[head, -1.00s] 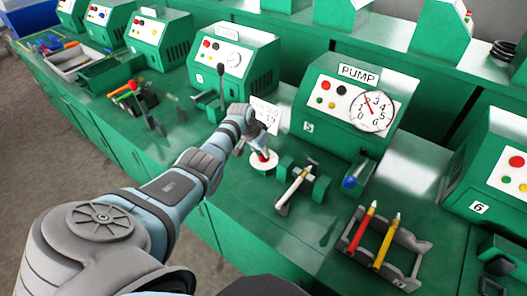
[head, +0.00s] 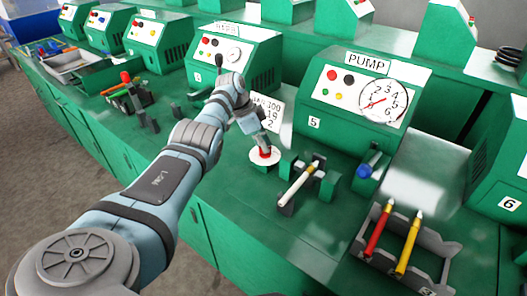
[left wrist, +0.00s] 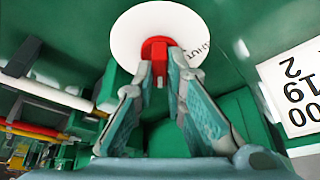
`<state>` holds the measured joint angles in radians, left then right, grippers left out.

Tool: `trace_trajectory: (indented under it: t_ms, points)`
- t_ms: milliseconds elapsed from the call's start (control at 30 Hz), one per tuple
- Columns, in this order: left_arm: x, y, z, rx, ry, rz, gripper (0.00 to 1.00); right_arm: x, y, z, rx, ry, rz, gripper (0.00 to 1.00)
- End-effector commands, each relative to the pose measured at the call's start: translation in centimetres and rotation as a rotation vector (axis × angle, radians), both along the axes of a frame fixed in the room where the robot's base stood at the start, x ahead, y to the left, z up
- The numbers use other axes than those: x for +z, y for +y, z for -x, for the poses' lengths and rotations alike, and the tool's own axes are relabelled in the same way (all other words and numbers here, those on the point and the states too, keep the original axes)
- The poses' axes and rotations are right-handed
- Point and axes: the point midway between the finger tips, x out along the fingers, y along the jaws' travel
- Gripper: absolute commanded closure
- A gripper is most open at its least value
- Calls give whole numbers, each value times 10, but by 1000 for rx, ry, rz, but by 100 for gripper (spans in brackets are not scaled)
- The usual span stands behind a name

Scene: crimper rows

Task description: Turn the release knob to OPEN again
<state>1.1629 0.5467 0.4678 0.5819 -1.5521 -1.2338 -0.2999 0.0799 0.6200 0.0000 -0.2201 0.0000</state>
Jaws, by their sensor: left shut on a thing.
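The red release knob (head: 264,155) stands on a round white dial (head: 257,161) on the green bench. In the left wrist view the knob (left wrist: 158,52) sits between my fingertips, over the white dial (left wrist: 140,28). Part of the dial's lettering, seemingly "SHUT", shows beside the right finger; no "OPEN" mark is visible. My left gripper (head: 264,149) reaches down from above and is shut on the knob; its fingers also show in the left wrist view (left wrist: 160,58). My right gripper is not in view.
A clamp with a white rod (head: 297,186) stands right of the knob. The PUMP box (head: 340,92), with a round gauge (head: 384,101), is behind. A blue-handled lever (head: 365,171) and a grey rack (head: 440,262) with red and yellow tools are farther right. A white number card (head: 268,108) is close behind my gripper.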

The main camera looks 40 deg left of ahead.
Motion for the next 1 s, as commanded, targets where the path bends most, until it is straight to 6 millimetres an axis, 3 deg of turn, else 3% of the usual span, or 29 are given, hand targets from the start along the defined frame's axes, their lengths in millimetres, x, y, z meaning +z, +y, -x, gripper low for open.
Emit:
trace_trajectory:
  t_ms: [467,500,600,867,1000]
  points:
    - [0,0,1,-15,4,0,100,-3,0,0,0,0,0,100]
    - [0,0,1,-15,4,0,84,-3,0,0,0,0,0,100]
    - [0,0,1,-15,4,0,68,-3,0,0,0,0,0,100]
    - [0,0,1,-14,3,0,68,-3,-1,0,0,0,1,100]
    - [11,4,3,-14,-1,-1,68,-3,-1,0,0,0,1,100]
